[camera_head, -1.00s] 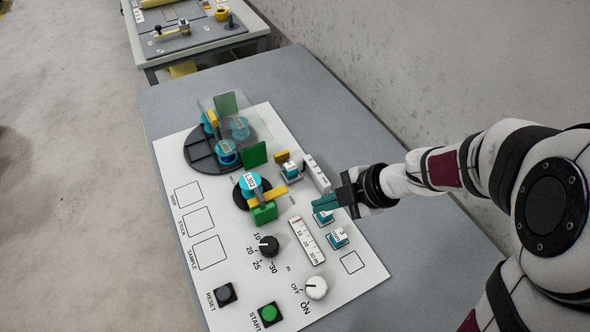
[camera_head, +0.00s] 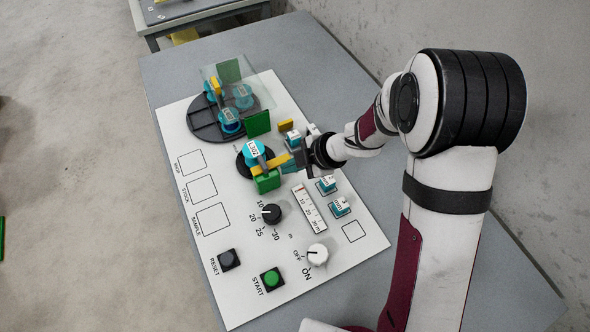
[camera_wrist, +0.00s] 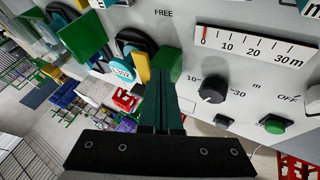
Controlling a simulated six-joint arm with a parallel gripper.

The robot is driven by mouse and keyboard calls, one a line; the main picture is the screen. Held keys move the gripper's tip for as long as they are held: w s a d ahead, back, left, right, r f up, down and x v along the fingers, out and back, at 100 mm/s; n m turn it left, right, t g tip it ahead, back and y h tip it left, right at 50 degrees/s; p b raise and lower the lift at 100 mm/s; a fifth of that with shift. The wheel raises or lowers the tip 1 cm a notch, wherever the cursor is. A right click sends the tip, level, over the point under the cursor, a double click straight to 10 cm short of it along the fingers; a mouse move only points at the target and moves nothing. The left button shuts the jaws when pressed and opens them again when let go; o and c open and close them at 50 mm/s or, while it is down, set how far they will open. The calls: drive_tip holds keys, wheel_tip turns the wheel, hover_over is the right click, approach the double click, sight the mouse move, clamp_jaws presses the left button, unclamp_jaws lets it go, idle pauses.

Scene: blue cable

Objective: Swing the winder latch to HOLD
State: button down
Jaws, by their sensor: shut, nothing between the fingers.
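The winder latch is a yellow bar (camera_head: 270,163) beside a teal spool labelled L302 (camera_head: 254,150) and just above a green block (camera_head: 267,183). In the wrist view the yellow bar (camera_wrist: 142,68) stands between the spool (camera_wrist: 121,70) and the green block (camera_wrist: 168,62). My gripper (camera_head: 287,166) is shut and empty, its dark green fingers at the bar's right end. In the wrist view my fingertips (camera_wrist: 161,76) are at the bar and green block; I cannot tell whether they touch. The word FREE shows on the panel there; a HOLD mark is not readable.
The white panel (camera_head: 235,283) carries a black knob (camera_head: 271,214), a white ON/OFF knob (camera_head: 317,254), and RESET and START buttons. A green plate (camera_head: 258,123) and a dark round tray (camera_head: 203,127) stand behind the latch.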

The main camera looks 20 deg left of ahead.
sight(281, 156)
drive_tip(key=shift+w+n+g, duration=0.35)
drive_tip(key=shift+n+g, duration=0.05)
drive_tip(key=shift+n, duration=0.2)
drive_tip(key=shift+w+a+n+g, duration=0.2)
drive_tip(key=shift+w+n+g, duration=0.3)
drive_tip(key=shift+n, duration=0.2)
drive_tip(key=n, duration=0.1)
drive_tip(key=w+n+g, duration=0.1)
drive_tip(key=shift+w+a+n+g, duration=0.1)
drive_tip(key=shift+a+n+g, duration=0.2)
drive_tip(key=shift+a+n, duration=0.1)
drive_tip(key=n, duration=0.1)
drive_tip(key=w+a+n+g+h, duration=0.1)
drive_tip(key=shift+n+g, duration=0.3)
drive_tip(key=n, duration=0.1)
drive_tip(key=a+n+g+h, duration=0.1)
drive_tip(key=shift+w+n, duration=0.4)
drive_tip(key=shift+w+a, duration=0.3)
drive_tip(key=shift+a, duration=1.35)
